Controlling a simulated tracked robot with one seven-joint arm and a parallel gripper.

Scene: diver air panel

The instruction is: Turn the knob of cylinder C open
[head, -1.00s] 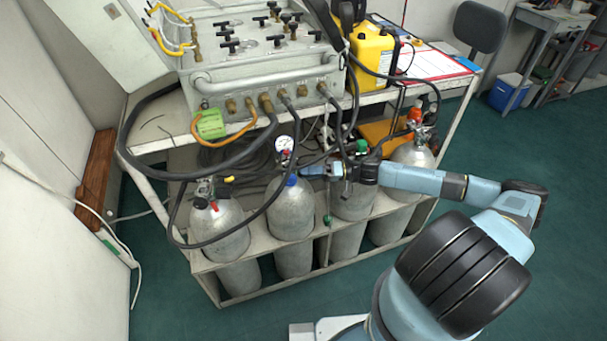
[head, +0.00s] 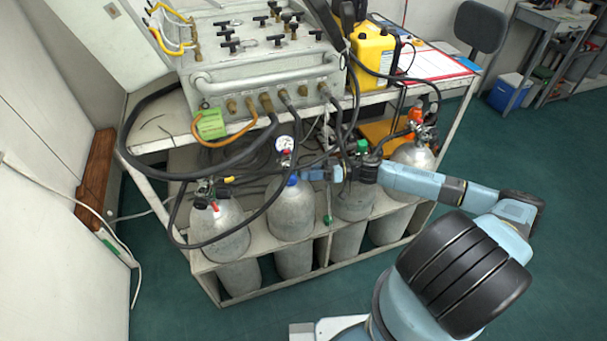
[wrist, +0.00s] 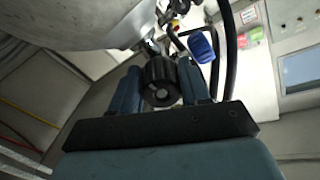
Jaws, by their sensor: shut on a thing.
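A black round knob (wrist: 161,82) sits between my gripper's (wrist: 162,88) two blue fingers in the wrist view. The fingers are shut on it from both sides. In the head view my gripper (head: 322,173) reaches in from the right, across the top of the third cylinder (head: 353,203) from the left. The fingertips end close to the second cylinder (head: 291,212), which has a blue cap. The held knob cannot be made out in the head view. No cylinder letter is readable. A grey cylinder (wrist: 75,22) fills the upper left of the wrist view.
A blue knob (wrist: 202,48) and black hoses lie just beyond the fingers. A pressure gauge (head: 284,144) stands above the second cylinder. The rack (head: 270,288) holds the cylinders below the air panel (head: 262,75).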

